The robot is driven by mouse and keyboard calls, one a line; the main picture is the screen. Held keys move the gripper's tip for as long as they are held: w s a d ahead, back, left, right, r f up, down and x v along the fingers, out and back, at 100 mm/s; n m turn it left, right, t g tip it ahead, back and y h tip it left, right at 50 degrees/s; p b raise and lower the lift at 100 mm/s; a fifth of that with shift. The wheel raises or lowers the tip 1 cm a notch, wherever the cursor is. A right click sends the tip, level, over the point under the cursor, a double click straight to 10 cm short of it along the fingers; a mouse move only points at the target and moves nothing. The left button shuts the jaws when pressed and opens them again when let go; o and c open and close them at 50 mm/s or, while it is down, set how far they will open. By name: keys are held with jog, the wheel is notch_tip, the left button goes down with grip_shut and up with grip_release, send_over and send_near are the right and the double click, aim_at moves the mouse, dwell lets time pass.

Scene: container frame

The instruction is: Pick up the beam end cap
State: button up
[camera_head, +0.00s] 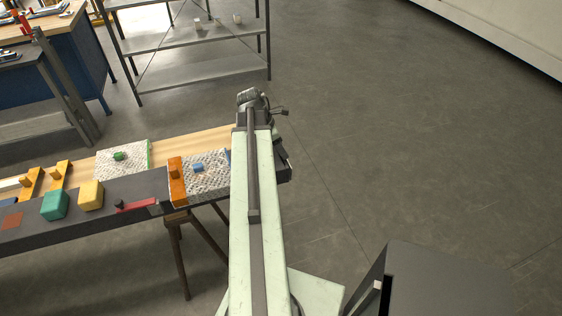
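I cannot tell for sure which object is the beam end cap. A long dark beam (100,217) lies along the front of a wooden bench at left. On it are a teal block (54,205), a yellow block (90,195) and a red-handled tool (135,205). An orange piece with a knob (177,182) stands upright at the left edge of a textured pale pad (208,181). My pale green arm reaches up the middle, right of the bench.
Two orange brackets (45,181) stand at the bench's left. A metal shelf (190,45) and a blue workbench (85,60) stand behind.

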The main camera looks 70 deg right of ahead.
grip_shut()
notch_tip(320, 180, up, 10)
jog(key=p, duration=1)
jog(key=shift+c, duration=0.5)
grip_release()
grip_shut()
